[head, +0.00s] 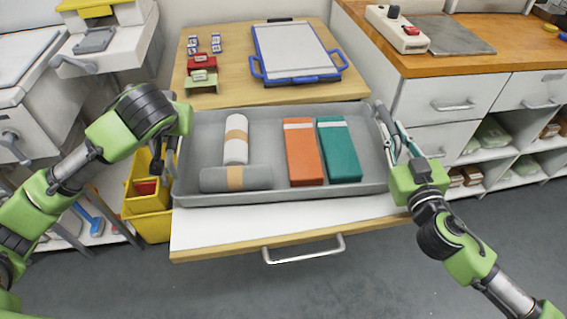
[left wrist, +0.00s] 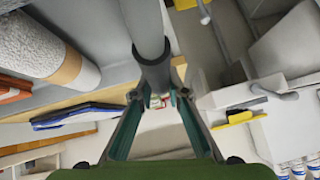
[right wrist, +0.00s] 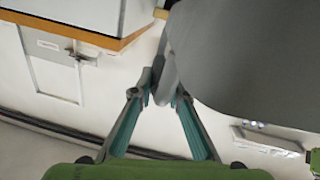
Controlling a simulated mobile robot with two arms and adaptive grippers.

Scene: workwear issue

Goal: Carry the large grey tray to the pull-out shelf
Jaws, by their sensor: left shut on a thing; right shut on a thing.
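The large grey tray (head: 280,195) is level in the head view, over the white pull-out shelf (head: 225,228). I cannot tell whether it touches the shelf. It holds a white roll (head: 236,150), a grey roll (head: 212,181), an orange pack (head: 304,160) and a teal pack (head: 341,158). My left gripper (head: 173,158) is shut on the tray's left side; the left wrist view shows its fingers (left wrist: 158,95) around a grey bar. My right gripper (head: 382,110) is shut on the tray's right side; its fingers (right wrist: 162,92) show at the tray edge in the right wrist view.
Behind the tray, a wooden top holds a blue-framed board (head: 290,55) and small red and green holders (head: 202,72). A yellow bin (head: 150,218) stands left. Drawers and shelves (head: 450,100) stand right. The shelf's metal handle (head: 305,256) faces the open floor.

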